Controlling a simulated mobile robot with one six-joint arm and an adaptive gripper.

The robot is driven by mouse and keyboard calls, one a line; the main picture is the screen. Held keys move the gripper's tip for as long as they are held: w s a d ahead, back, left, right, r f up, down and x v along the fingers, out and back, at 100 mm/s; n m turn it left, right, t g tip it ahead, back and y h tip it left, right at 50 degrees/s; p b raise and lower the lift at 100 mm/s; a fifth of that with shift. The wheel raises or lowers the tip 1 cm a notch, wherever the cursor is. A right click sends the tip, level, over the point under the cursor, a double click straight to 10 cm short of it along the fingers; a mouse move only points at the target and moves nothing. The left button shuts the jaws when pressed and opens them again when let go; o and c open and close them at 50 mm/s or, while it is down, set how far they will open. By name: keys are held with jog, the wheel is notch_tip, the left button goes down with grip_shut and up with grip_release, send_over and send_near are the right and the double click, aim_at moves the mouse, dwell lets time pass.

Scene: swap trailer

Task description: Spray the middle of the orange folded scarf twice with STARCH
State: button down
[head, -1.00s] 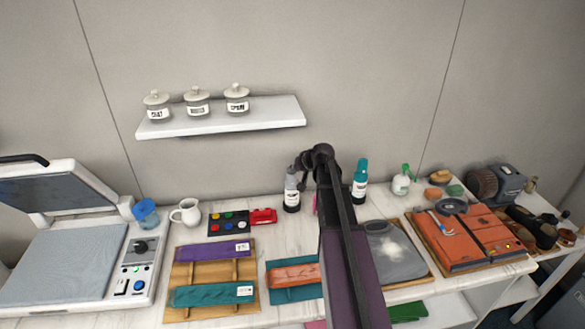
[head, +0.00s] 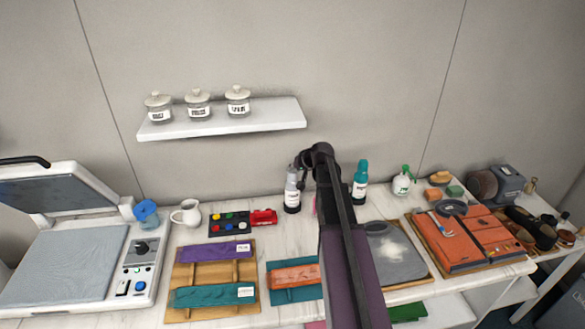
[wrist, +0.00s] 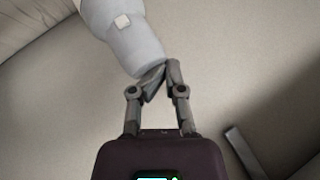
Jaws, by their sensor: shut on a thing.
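The orange folded scarf (head: 292,275) lies on a teal piece at the front middle of the table; my arm hides its right end. A pale grey bottle with a dark lower band (head: 292,190) is upright at the back, left of my arm; its lettering is too small to read. In the wrist view a pale grey body (wrist: 135,45) with a small white patch meets my gripper (wrist: 160,72), and it looks like this bottle. The fingertips are close together at its end. In the head view my arm hides the fingers.
A teal bottle (head: 360,182) and a green-topped spray bottle (head: 403,182) stand right of my arm. A wooden board (head: 213,268) with purple and teal folded cloths lies left of the scarf. A heat press (head: 70,265) fills the left. A shelf (head: 222,120) with jars hangs above.

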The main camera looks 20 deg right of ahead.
jog(key=shift+d+r+p, duration=0.1)
jog(key=shift+r+p, duration=2.7)
jog(key=shift+r, duration=0.05)
jog(key=shift+r, duration=0.1)
jog(key=shift+s+r+p, duration=0.15)
jog(key=shift+r+p, duration=1.35)
jog(key=shift+p, duration=0.1)
jog(key=shift+f, duration=0.1)
